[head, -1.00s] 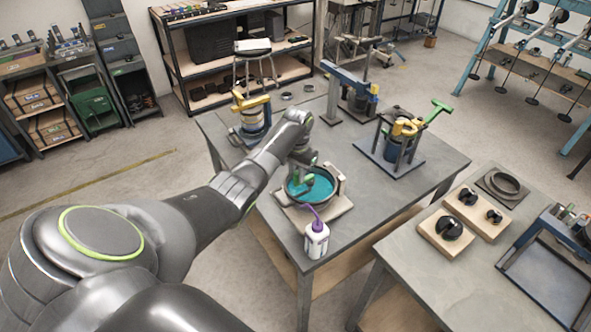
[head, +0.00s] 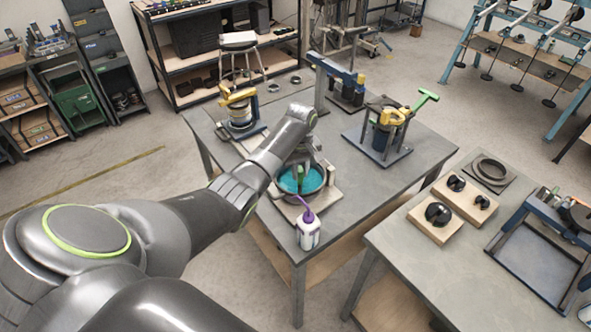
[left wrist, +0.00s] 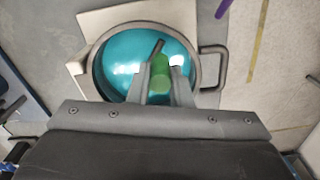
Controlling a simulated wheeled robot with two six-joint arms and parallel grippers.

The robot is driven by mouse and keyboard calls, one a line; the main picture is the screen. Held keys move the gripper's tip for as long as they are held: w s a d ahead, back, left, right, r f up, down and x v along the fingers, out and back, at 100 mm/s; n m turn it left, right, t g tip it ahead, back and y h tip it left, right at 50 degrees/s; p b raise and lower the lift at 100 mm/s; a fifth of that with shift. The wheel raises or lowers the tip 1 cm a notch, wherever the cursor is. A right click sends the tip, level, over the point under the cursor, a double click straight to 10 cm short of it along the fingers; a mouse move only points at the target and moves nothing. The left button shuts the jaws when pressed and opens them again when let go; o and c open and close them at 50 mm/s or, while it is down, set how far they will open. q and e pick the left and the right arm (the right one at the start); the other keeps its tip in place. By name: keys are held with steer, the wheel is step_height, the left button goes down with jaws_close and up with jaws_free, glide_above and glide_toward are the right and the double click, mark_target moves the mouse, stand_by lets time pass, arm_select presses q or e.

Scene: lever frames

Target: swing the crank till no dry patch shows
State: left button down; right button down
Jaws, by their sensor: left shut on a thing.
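A round dark-rimmed pan (head: 325,188) with a glossy teal inside stands on a pale board on the grey table. It also shows in the left wrist view (left wrist: 97,75), with a loop handle at its right side. A green crank grip (left wrist: 160,75) stands over the teal surface (left wrist: 122,62); it also shows in the head view (head: 300,177). My left gripper (left wrist: 161,88) is shut on the green grip, its fingers on either side. The visible surface is teal with bright reflections; the part beneath my gripper is hidden. My right gripper is not in view.
A white bottle with a purple spout (head: 308,230) stands close in front of the pan. A yellow-topped device (head: 240,108) and another with a green lever (head: 385,130) stand farther back on the table. The table's right front is clear.

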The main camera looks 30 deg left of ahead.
arm_select(q)
steer(key=shift+w+d+n, duration=0.35)
steer(key=shift+n, duration=0.65)
steer(key=shift+w+d+n, duration=0.3)
steer(key=shift+d+n, duration=0.05)
steer(key=shift+n, duration=0.65)
steer(key=c, duration=1.3)
jaws_free()
